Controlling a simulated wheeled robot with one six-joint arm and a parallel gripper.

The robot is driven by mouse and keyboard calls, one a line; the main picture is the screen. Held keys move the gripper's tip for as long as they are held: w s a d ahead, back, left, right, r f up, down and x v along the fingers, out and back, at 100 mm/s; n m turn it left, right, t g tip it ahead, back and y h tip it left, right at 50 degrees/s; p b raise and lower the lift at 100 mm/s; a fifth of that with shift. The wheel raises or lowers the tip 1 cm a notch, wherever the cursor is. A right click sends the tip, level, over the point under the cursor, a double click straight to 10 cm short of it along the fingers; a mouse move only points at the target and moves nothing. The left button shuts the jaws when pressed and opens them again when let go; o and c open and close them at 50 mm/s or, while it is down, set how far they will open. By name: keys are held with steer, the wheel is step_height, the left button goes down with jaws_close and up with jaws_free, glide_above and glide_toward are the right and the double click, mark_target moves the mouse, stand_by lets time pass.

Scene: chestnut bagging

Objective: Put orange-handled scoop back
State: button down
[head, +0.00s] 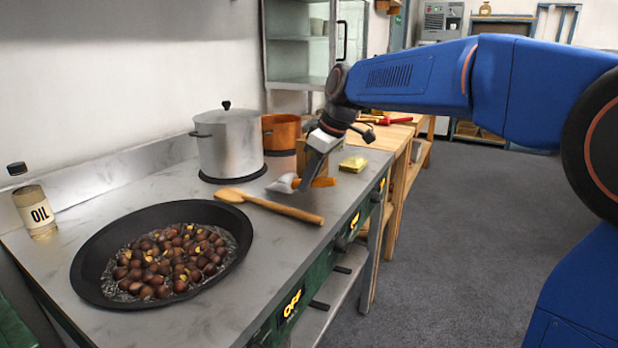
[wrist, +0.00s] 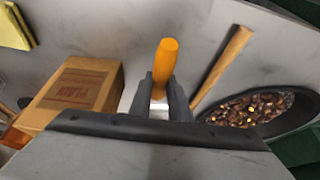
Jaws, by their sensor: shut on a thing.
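My gripper (head: 308,178) is shut on the orange-handled scoop, low over the grey counter. In the head view the orange handle (head: 323,182) sticks out to the right of the fingers and the pale scoop head (head: 283,184) to the left. In the wrist view the gripper (wrist: 160,100) has the orange handle (wrist: 166,62) between its two dark fingers, and the scoop's head is mostly hidden. I cannot tell whether the scoop touches the counter (head: 185,188).
A wooden spoon (head: 280,208) lies close by, beside the black pan (head: 88,248) of chestnuts. A cardboard box (wrist: 90,88), yellow block (head: 353,164), steel pot (head: 229,147), copper pot (head: 282,132) and oil bottle (head: 35,211) stand on the counter.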

steer(key=shift+f, duration=0.45)
stand_by(0.4)
steer(key=c, duration=1.6)
jaws_free()
steer(key=shift+o, duration=0.2)
steer(key=shift+r, duration=0.1)
steer(key=v, duration=1.6)
steer(key=s+d+f+m+h, duration=0.1)
steer(key=s+d+f+m, duration=0.3)
steer(key=s+f, duration=0.6)
steer(key=s+d+f+m+t+h, duration=0.1)
steer(key=s+d+f+m, duration=0.3)
steer(key=s+d+f, duration=0.3)
steer(key=s+d+f+m+t+h, duration=0.1)
steer(key=s+d+f+m, duration=0.3)
steer(key=s+f, duration=0.8)
steer(key=s+d+h, duration=0.1)
steer(key=d, duration=0.1)
steer(key=shift+s+d+f, duration=0.15)
steer(key=shift+d+f, duration=0.15)
steer(key=shift+d, duration=0.1)
